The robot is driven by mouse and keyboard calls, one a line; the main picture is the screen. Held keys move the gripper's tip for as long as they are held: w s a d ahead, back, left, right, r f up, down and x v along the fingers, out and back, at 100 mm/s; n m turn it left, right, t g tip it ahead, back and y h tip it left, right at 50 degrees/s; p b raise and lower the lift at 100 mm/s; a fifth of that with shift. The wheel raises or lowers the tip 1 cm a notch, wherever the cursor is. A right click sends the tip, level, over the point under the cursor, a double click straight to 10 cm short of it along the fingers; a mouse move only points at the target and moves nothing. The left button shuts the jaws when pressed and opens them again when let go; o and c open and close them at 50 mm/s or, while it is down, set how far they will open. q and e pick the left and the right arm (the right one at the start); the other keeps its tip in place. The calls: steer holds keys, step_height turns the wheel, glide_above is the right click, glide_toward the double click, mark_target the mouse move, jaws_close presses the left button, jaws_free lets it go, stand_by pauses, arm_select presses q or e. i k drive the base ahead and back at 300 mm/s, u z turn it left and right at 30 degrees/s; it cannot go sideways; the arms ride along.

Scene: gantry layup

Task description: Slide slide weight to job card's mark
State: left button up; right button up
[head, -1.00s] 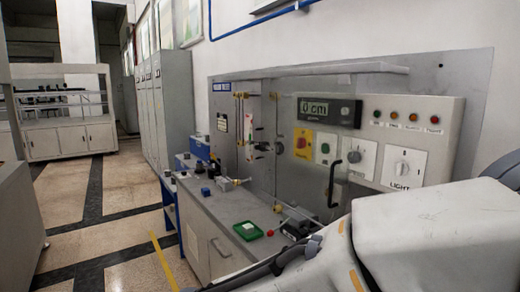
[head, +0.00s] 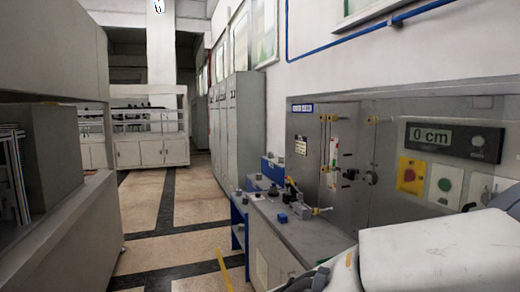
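The display panel (head: 455,142) on the right reads "0 cm". A small pale card (head: 301,145) with print is fixed to the grey back panel; its print is too small to read, and I cannot tell if it is the job card. A narrow upright strip (head: 333,152) hangs beside it, among yellow fittings (head: 328,118) and dark knobs. I cannot pick out the slide weight for certain. A white link of my arm fills the lower right and hides part of the bench. Neither gripper's fingertips show.
The bench top (head: 315,238) carries small blue and dark blocks and a fitting with a yellow end. A red-on-yellow switch (head: 411,175) and a green button (head: 444,184) are on the panel. Grey lockers (head: 240,125) stand beyond. A tiled floor aisle (head: 175,205) is open at left.

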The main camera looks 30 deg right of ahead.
mark_target(350, 174)
steer(key=u, duration=0.35)
steer(key=i, duration=1.9)
steer(key=z, duration=1.5)
steer(key=i, duration=0.65)
steer(key=z, duration=0.65)
